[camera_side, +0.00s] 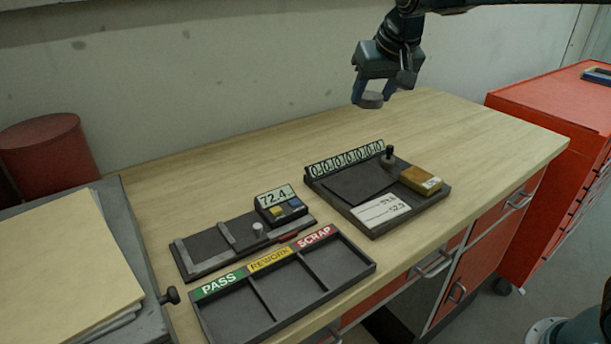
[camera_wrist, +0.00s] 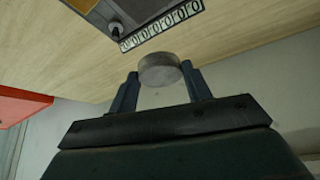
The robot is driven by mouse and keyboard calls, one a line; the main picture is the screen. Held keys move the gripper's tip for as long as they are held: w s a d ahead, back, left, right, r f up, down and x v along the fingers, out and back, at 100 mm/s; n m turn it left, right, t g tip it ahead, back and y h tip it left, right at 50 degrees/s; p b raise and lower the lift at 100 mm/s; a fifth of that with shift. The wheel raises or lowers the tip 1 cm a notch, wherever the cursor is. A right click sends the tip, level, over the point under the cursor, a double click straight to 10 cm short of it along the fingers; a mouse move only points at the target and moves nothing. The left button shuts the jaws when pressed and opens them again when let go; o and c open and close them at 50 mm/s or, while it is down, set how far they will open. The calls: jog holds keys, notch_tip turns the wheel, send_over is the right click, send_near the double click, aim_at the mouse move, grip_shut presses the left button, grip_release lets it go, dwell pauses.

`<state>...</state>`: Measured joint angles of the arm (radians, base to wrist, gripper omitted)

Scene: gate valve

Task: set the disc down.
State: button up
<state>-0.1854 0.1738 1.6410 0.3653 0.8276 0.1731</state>
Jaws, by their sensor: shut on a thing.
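The disc (camera_side: 371,100) is a small grey round piece held high above the back of the wooden bench. My gripper (camera_side: 373,97) is shut on it, with a blue-grey finger on either side. In the wrist view the disc (camera_wrist: 160,70) sits between the two fingertips (camera_wrist: 160,80), its flat face partly visible. The sorting tray (camera_side: 361,267) stands at the bench's front edge with compartments labelled PASS, REWORK and SCRAP. Its three compartments look empty.
A dark fixture (camera_side: 371,229) with a row of round "0" marks, a black knob, a yellow-brown block (camera_side: 421,180) and a card lies right of centre. A gauge (camera_side: 281,205) reading 72.4 stands behind the tray. Papers (camera_side: 65,265) lie left. The back of the bench is clear.

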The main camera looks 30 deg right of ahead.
send_over(359, 180)
jog(key=s, duration=0.2)
jog(key=f, duration=1.3)
jog(key=shift+w+a+f, duration=0.2)
jog(key=shift+f, duration=0.1)
jog(key=shift+f, duration=0.1)
jog(key=shift+f, duration=2.05)
jog(key=o, duration=1.3)
jog(key=shift+f, duration=0.2)
jog(key=shift+o, duration=0.2)
jog(key=shift+r, duration=0.15)
